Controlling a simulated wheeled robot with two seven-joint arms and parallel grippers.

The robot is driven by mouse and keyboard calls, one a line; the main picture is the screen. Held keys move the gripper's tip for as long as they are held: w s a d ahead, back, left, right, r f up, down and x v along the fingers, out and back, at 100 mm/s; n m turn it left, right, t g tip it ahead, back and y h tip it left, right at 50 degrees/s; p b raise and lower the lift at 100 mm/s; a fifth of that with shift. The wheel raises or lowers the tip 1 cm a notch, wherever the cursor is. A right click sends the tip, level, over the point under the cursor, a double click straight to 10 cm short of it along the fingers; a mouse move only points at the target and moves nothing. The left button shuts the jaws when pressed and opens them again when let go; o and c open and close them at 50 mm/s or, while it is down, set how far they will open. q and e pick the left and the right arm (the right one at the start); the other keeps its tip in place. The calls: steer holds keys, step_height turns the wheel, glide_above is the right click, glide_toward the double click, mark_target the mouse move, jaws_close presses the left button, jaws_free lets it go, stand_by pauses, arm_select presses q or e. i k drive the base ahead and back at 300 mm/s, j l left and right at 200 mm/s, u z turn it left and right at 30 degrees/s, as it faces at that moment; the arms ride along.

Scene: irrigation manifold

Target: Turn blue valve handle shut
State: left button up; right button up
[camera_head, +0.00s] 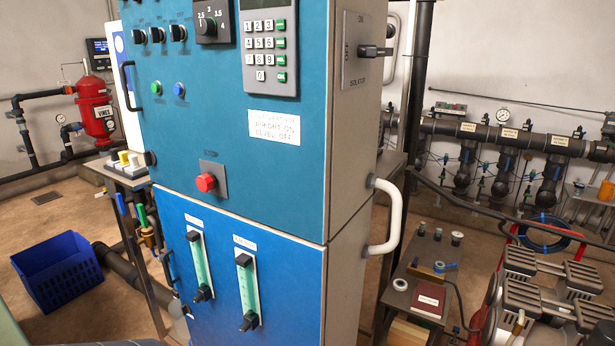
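A blue lever handle (120,204) stands nearly upright on pipework just left of the blue cabinet. A green lever handle (142,217) stands beside it on the right, over brass-coloured fittings (148,238). A smaller blue handle (446,267) lies on the low bench at the right; whether it belongs to a valve is hard to tell. Small blue and green handles also show on the manifold (480,133) along the right wall. Neither of my grippers is in view, and nothing touches the handles.
The tall blue control cabinet (235,175) fills the middle, with a white grab handle (390,215) on its side. A blue crate (58,272) sits on the floor at left, near a dark pipe (120,265). A compressor (545,290) stands at right.

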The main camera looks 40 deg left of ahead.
mark_target(121, 202)
steer(key=u, duration=1.15)
steer(key=i+j+u, duration=0.2)
steer(key=j+u, duration=0.25)
steer(key=i+j+u, duration=0.2)
steer(key=u, duration=0.2)
steer(key=i+j+u, duration=0.2)
steer(key=u, duration=0.25)
steer(key=i+l, duration=0.05)
